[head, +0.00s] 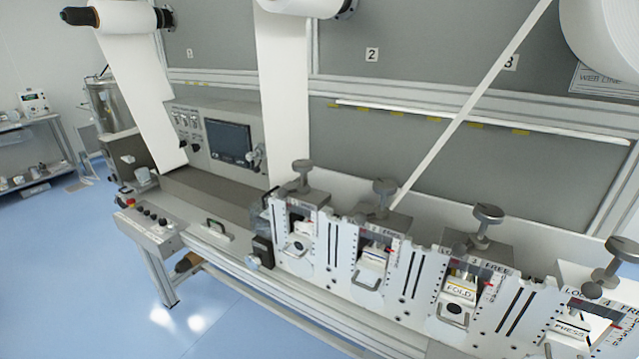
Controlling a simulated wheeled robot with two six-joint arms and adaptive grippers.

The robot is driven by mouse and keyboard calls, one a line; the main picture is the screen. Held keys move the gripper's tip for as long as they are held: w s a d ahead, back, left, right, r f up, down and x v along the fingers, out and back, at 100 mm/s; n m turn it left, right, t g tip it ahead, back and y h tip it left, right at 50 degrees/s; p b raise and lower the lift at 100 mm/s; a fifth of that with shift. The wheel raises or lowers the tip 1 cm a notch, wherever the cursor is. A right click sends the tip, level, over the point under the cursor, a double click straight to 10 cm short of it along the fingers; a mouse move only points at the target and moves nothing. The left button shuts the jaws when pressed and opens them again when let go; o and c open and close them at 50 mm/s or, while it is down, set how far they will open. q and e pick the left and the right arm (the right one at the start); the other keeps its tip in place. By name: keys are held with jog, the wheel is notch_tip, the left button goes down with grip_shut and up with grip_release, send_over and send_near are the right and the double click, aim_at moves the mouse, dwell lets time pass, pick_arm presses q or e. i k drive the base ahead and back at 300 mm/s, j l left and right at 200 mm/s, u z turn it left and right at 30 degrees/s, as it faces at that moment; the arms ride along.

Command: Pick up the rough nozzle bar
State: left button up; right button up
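I cannot make out a rough nozzle bar for certain in the head view. The web converter (215,190) runs from the left middle to the lower right, with a row of white-fronted stations. The leftmost station (298,245) and the second station (373,257) hold small units whose labels I cannot read. The third holds a unit marked FOLD (460,292). The fourth holds a unit marked PRESS (572,328), partly cut off at the picture's edge. Dark knobs (385,187) stand on top of the stations. Neither of my grippers is in view.
A control box (150,228) with buttons sits at the converter's left end. A screen (229,140) is on the panel behind. White web (285,110) hangs from rolls above, and a narrow strip (470,105) slants down to the stations. A shelf (35,120) stands far left. Blue floor (60,270) is clear in front.

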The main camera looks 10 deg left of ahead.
aim_at(206, 226)
jog(key=u, duration=1.2)
jog(key=i+j+z, duration=0.25)
jog(key=j+z, duration=0.25)
jog(key=i+j+z, duration=0.25)
jog(key=j+z, duration=0.25)
jog(key=j, duration=0.15)
jog(key=i+j+z, duration=0.1)
jog(key=j, duration=1.2)
jog(key=i+j+z, duration=0.1)
jog(key=j, duration=1.25)
jog(key=i+j+z, duration=0.1)
jog(key=j, duration=1.25)
jog(key=i, duration=0.05)
